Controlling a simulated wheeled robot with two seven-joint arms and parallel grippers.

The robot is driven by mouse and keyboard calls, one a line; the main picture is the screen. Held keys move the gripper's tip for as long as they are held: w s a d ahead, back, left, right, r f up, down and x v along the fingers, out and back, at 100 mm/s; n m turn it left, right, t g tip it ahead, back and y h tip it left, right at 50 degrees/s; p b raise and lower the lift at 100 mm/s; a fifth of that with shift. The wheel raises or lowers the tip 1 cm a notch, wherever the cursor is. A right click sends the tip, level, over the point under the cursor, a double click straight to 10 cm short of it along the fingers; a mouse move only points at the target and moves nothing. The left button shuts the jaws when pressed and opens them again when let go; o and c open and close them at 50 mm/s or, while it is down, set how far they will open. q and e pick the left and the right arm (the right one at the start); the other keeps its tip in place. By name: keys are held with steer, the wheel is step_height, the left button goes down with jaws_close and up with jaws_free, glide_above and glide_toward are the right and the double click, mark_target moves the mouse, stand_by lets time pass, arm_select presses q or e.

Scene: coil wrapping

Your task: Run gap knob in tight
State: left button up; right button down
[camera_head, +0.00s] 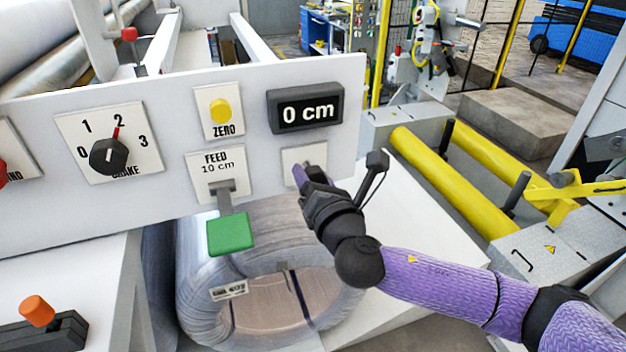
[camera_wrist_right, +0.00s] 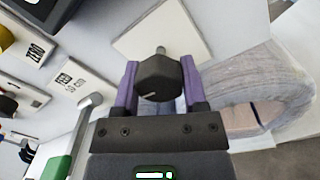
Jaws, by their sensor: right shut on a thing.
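The gap knob is a dark faceted knob (camera_wrist_right: 158,80) with a pale mark on its face. In the right wrist view it sits between the two purple fingers of my right gripper (camera_wrist_right: 160,88), which is shut on it. A short grey shaft shows between the knob and its white plate (camera_wrist_right: 148,32). In the head view my right gripper (camera_head: 305,174) is at that plate (camera_head: 303,155), below the display, and covers the knob. The knob's label cannot be read. My left gripper is not in view.
The display (camera_head: 305,107) reads 0 cm. Left of the gripper are the green feed lever (camera_head: 231,233), yellow ZERO button (camera_head: 220,110) and brake dial (camera_head: 108,155), pointing near 2. A wrapped coil (camera_head: 205,285) lies below the panel. Yellow rollers (camera_head: 455,185) stand at right.

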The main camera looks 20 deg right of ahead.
steer(key=m, duration=0.4)
steer(key=shift+m+b, duration=0.35)
steer(key=shift+m, duration=0.05)
steer(key=m, duration=0.4)
steer(key=shift+a+m, duration=0.1)
steer(key=shift+m, duration=0.3)
steer(key=m, duration=0.4)
steer(key=shift+m+h, duration=0.3)
steer(key=shift+m, duration=2)
steer(key=shift+c, duration=0.7)
jaws_free()
steer(key=shift+r, duration=0.1)
